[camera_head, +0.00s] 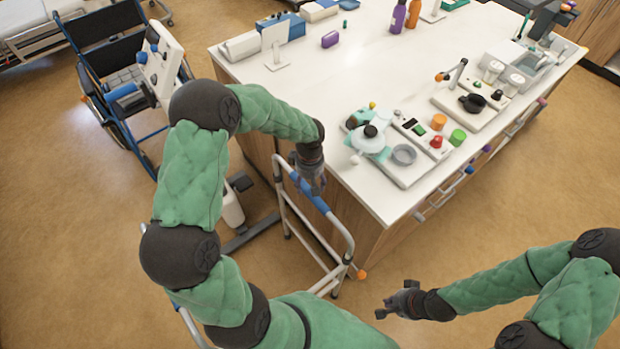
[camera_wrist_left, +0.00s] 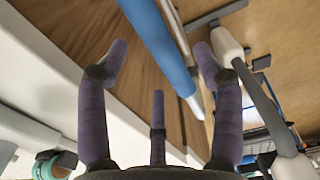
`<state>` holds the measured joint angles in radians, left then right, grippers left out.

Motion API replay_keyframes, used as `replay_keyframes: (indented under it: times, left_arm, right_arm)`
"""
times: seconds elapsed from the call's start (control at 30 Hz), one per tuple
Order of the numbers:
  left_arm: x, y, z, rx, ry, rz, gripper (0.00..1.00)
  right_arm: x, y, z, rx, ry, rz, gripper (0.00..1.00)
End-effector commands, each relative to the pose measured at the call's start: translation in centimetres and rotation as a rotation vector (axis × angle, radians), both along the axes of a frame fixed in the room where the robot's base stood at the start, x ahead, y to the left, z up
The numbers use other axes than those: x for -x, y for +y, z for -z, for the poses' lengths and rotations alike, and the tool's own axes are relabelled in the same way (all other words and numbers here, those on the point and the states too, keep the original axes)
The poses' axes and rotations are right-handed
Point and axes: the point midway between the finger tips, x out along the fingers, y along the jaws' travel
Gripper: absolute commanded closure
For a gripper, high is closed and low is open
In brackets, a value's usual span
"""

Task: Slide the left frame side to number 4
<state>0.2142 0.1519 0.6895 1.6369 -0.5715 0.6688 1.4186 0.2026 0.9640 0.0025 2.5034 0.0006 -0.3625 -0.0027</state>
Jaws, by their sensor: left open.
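A grey tubular frame side (camera_head: 346,243) with a blue grip (camera_head: 318,203) stands on the floor against the counter's left end. An orange tip (camera_head: 361,274) shows at its near end. My left gripper (camera_head: 312,186) is over the far part of the blue grip. In the left wrist view its fingers (camera_wrist_left: 161,52) are open, and the blue grip (camera_wrist_left: 160,45) runs between them; I cannot tell whether they touch it. No number marks are readable. My right gripper (camera_head: 384,308) hangs over bare floor at the lower middle, away from the frame; its opening is unclear.
The white counter (camera_head: 300,105) lies right beside the frame, with a device tray (camera_head: 408,178) near its front edge. A wheelchair (camera_head: 110,55) and a white stand (camera_head: 232,207) are left of it. Floor (camera_head: 450,260) is clear in front.

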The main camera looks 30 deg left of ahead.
Motion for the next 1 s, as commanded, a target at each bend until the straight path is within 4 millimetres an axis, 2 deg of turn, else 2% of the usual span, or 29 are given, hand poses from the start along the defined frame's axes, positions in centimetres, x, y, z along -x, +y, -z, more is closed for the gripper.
replay_keyframes:
  times: [0.03, 0.43, 0.6, 0.87, 0.9, 1.0]
  left_arm:
    - [0.0, 0.0, 1.0, 0.001, 0.001, 0.0, 0.33]
    - [0.1, 0.0, 6.1, 0.001, 0.001, 0.0, 0.33]
    - [0.1, 0.0, 7.0, 0.0, 0.002, 0.0, 0.33]
    - [0.2, 0.0, 7.1, 0.001, 0.007, 0.001, 0.33]
    - [0.3, 0.0, 7.1, 0.001, 0.008, 0.001, 0.29]
    - [0.3, -0.1, 7.1, 0.002, 0.009, 0.0, 0.58]
  right_arm:
    - [0.0, 0.0, 0.7, 0.0, 0.0, 0.0, 1.0]
    - [0.0, 0.0, 4.9, 0.0, 0.0, 0.0, 1.0]
    - [0.0, 0.0, 5.7, 0.0, 0.0, 0.0, 1.0]
    - [0.0, 0.0, 5.6, 0.0, -0.001, 0.0, 1.0]
    - [0.0, 0.0, 5.6, 0.0, -0.001, 0.0, 1.0]
    - [0.0, 0.0, 5.6, 0.0, -0.001, 0.0, 1.0]
